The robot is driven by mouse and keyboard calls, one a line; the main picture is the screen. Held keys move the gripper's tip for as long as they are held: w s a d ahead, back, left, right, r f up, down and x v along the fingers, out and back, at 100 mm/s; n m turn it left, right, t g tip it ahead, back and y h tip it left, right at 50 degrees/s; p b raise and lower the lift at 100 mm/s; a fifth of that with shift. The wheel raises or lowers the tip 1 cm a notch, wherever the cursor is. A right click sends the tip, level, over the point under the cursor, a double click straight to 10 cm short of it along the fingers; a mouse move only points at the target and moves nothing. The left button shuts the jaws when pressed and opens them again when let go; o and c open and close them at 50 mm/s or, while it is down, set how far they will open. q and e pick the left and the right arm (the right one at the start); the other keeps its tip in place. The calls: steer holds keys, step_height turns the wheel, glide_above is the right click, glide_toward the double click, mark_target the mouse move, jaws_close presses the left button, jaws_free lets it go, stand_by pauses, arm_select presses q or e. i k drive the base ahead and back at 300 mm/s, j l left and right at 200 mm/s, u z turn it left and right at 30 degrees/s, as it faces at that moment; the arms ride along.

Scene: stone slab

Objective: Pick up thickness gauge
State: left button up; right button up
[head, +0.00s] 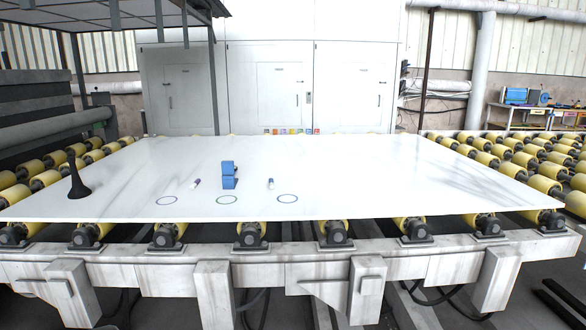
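A white stone slab (380,180) lies flat across the roller table. A small blue block-like device (229,175), perhaps the thickness gauge, stands upright on the slab left of its middle. A small marker-like object (195,183) lies to its left and another (270,184) lies to its right. A black object with a wide foot and a thin upright neck (77,178) stands near the slab's left edge. Neither of my grippers shows in the head view.
Yellow rollers (490,160) flank the slab. Several small coloured items (292,132) sit at its far edge. White cabinets (270,85) stand behind. The slab's right half is clear.

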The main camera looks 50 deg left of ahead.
mark_target(229, 171)
steer(key=j+z, duration=0.1)
steer(key=j, duration=0.35)
steer(key=j+z, duration=0.15)
steer(key=j, duration=0.3)
steer(key=k+j+z, duration=0.1)
steer(key=j, duration=0.35)
steer(key=k+j+z, duration=0.15)
steer(key=j, duration=0.3)
steer(key=j+z, duration=0.1)
steer(key=j, duration=0.35)
steer(key=k+j+z, duration=0.1)
steer(key=j, duration=0.3)
